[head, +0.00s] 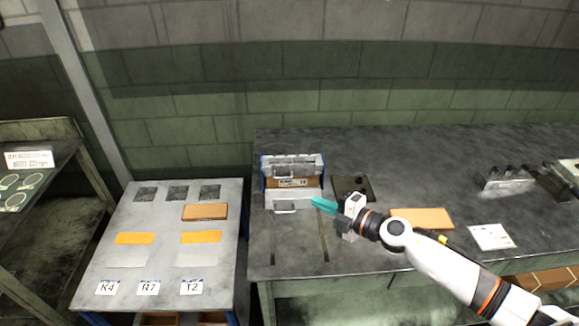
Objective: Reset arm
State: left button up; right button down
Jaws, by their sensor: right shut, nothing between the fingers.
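My right gripper (324,205) has teal fingers and comes in from the right on a white arm with orange rings. It is shut and empty, above the dark workbench, just right of and in front of a blue-sided unit (291,181) with metal handles. A dark plate (352,187) lies behind my gripper and is partly hidden by it. My left gripper is not in view.
A grey table (168,264) on the left holds orange blocks (205,212), dark squares and labels K4, R7 and T2. An orange block (422,218) and a white sheet (491,237) lie on the workbench (290,258). Metal fixtures (508,182) stand at the right. A gap separates the tables.

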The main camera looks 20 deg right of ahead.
jog(key=s+a+f+m+g+h, duration=0.2)
jog(key=s+f+m+g+h, duration=0.1)
jog(key=s+m, duration=0.55)
jog(key=s+a+f+m+g+h, duration=0.25)
jog(key=s+m+g, duration=0.2)
jog(key=s, duration=0.65)
jog(key=s+a+f+m+g+h, duration=0.1)
jog(key=s+f+m+g+h, duration=0.2)
jog(key=s+m, duration=0.6)
notch_tip(320, 180, down, 25)
jog(key=s+n+g, duration=0.1)
jog(key=n, duration=0.1)
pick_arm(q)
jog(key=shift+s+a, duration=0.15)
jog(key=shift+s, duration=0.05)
pick_arm(e)
jog(key=s+d+f+g, duration=0.1)
jog(key=s+d+f, duration=0.2)
jog(key=s+f, duration=1.4)
